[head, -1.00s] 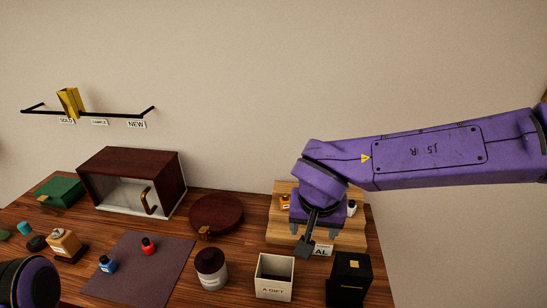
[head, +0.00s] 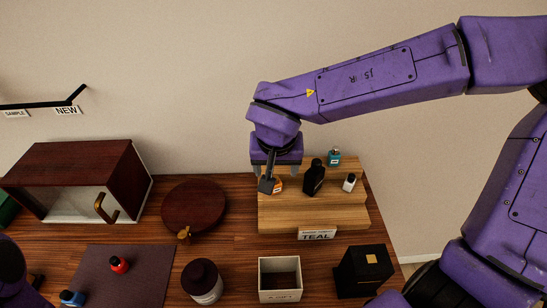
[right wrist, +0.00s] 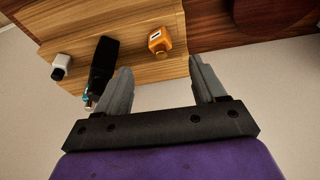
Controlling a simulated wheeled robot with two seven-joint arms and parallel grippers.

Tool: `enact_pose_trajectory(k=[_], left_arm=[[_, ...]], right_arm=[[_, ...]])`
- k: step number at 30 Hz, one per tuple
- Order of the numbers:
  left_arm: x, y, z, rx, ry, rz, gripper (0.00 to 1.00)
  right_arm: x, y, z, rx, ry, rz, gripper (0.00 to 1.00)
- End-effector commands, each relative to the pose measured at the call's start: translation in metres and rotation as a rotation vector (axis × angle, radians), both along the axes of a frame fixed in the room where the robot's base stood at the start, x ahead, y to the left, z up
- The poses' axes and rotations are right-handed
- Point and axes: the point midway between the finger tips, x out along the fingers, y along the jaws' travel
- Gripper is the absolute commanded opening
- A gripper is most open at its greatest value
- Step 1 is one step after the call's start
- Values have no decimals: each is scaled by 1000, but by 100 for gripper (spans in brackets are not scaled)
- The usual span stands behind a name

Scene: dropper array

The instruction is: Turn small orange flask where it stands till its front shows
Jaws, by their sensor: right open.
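The small orange flask (head: 279,186) stands at the left end of the wooden stepped stand and is partly hidden by my right gripper in the head view. In the right wrist view the orange flask (right wrist: 161,42) shows a pale label with a dark mark on one face. My right gripper (head: 269,183) is open at the flask in the head view. In the right wrist view its fingertips (right wrist: 163,70) are spread, with the flask beyond the gap and nothing held. Only part of my left arm shows at the left edge; its gripper is out of view.
The stand (head: 280,217) also carries a black bottle (head: 314,178), a small white bottle (head: 349,182) and a teal bottle (head: 334,157). A TEAL sign (head: 317,235) is at its front. A white open box (head: 280,290) and black box (head: 364,272) stand in front.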

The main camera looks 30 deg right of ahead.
Motion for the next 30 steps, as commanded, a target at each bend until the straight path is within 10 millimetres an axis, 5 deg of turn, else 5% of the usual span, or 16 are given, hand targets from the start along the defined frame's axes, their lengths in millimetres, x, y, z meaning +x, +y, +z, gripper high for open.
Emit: enact_pose_trajectory(k=[9, 22, 27, 30], left_arm=[[0, 0, -12, 0, 0, 0, 52], [0, 0, -13, 0, 0, 0, 52], [0, 0, -13, 0, 0, 0, 52], [0, 0, -13, 0, 0, 0, 52]], right_arm=[[17, -9, -64, -3, 3, -1, 70], [21, -11, -78, 0, 0, -1, 70], [21, -11, -78, 0, 0, 0, 14], [21, -11, -77, 0, 0, -4, 10]])
